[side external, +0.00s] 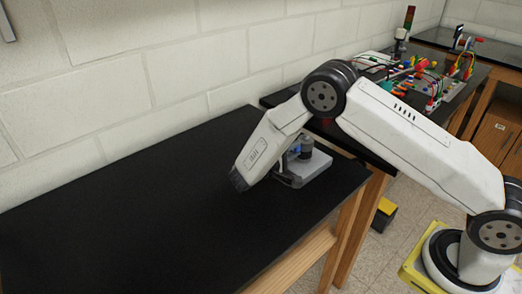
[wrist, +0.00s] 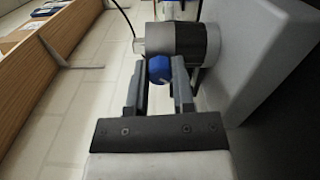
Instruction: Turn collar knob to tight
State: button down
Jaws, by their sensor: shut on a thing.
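The blue collar knob (wrist: 160,69) sits between the two fingers of my gripper (wrist: 159,72) in the wrist view. My gripper is shut on it, one finger on each side. The knob is on a dark grey cylindrical body (wrist: 185,43) with a pale end piece (wrist: 139,46). The body is attached to a light grey base plate (wrist: 258,55). In the side view the base plate (side external: 317,164) rests on the black bench, and the dark body (side external: 306,151) is partly hidden by my arm. No tight or loose marking is readable.
The black bench top (side external: 140,225) is clear to the left of the fixture. A white block wall (side external: 170,85) runs behind it. A farther bench holds several colourful parts (side external: 425,80). A thin black cable (wrist: 123,17) shows near the body.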

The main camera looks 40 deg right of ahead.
jog(key=m, duration=0.3)
jog(key=shift+m, duration=2.2)
jog(key=shift+c, duration=2.3)
grip_release()
jog(key=shift+w+a, duration=0.1)
jog(key=shift+a, duration=3.8)
